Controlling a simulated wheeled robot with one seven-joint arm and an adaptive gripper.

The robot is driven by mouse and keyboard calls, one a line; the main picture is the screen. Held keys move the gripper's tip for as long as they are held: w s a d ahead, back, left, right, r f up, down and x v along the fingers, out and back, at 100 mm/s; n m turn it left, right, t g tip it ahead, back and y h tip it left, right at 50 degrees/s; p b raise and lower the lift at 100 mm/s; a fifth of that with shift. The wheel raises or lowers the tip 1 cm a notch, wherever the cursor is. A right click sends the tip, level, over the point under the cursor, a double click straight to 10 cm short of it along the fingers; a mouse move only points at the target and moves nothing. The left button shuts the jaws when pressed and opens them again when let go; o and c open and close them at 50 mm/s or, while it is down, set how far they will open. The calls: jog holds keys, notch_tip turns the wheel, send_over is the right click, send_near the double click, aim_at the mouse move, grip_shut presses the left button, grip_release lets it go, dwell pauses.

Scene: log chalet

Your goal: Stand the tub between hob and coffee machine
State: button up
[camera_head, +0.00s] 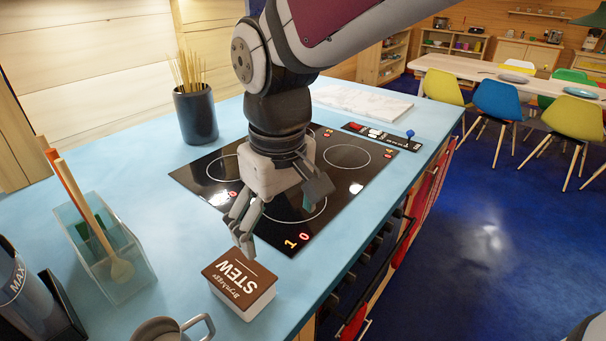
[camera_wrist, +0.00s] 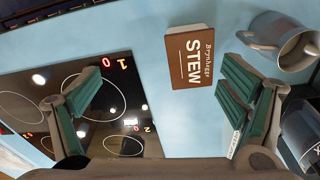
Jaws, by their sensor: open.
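The tub (camera_head: 241,287), a white box with a brown lid reading STEW, stands upright on the blue counter near its front edge. It also shows in the wrist view (camera_wrist: 190,58), ahead of the fingers. My gripper (camera_head: 281,216) is open and empty, above the counter at the near side of the hob, up and to the right of the tub. In the wrist view my gripper's fingers (camera_wrist: 163,97) are spread wide. The black hob (camera_head: 345,157) is partly hidden by my arm. A dark appliance marked MAX (camera_head: 20,290), probably the coffee machine, is cut off at the lower left.
A grey mug (camera_head: 170,328) stands just left of the tub. A clear holder with wooden utensils (camera_head: 118,262) is farther left. A dark pot of spaghetti (camera_head: 196,116) stands behind the hob. Bare counter (camera_head: 185,240) lies between holder and hob.

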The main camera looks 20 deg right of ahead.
jog(key=s+d+r+m+t, duration=0.2)
jog(key=s+d+m, duration=0.2)
jog(key=s+d, duration=0.7)
jog(key=shift+s+r+m+t, duration=0.3)
jog(key=shift+s+m, duration=0.1)
jog(key=shift+s, duration=0.35)
jog(key=shift+r+p, duration=0.9)
jog(key=shift+r, duration=0.2)
